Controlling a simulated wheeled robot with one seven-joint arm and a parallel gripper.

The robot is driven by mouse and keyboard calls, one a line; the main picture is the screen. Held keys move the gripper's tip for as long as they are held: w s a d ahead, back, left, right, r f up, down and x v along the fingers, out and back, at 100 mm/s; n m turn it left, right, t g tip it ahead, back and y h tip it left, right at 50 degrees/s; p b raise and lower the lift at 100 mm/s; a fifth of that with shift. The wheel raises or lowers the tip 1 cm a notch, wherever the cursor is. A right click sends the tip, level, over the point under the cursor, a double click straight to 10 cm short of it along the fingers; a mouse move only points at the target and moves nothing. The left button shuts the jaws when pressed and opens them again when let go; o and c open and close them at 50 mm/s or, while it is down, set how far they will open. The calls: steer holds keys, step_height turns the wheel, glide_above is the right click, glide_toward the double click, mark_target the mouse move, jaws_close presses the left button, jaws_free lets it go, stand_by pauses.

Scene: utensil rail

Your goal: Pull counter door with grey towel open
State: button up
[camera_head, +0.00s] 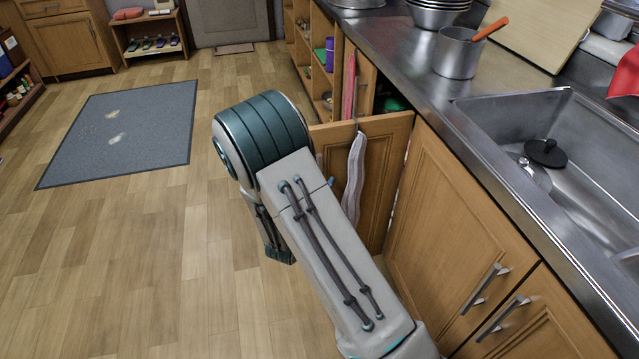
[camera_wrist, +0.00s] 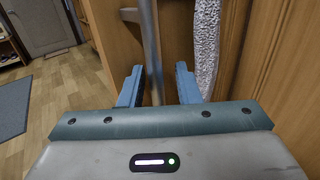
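The wooden counter door (camera_head: 385,185) stands swung out from the counter, roughly at a right angle to its front. In the wrist view the door (camera_wrist: 240,60) fills the right side, with the towel (camera_wrist: 206,45) beside a grey bar handle (camera_wrist: 151,45). My gripper (camera_wrist: 158,86) has its two blue fingers apart, with the handle between them and visible gaps on both sides. In the head view my arm hides the handle and most of my gripper.
The counter (camera_head: 440,90) with a sink (camera_head: 560,150) runs along the right. Closed doors with bar handles (camera_head: 487,283) are below it. Open shelves (camera_head: 318,60) lie beyond the open door.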

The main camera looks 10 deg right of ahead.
steer(key=shift+a, duration=0.2)
steer(key=shift+s+a, duration=0.1)
steer(key=shift+s, duration=0.05)
steer(key=p+v, duration=0.1)
steer(key=v, duration=1.2)
steer(key=shift+s+p, duration=0.2)
steer(key=shift+p, duration=0.1)
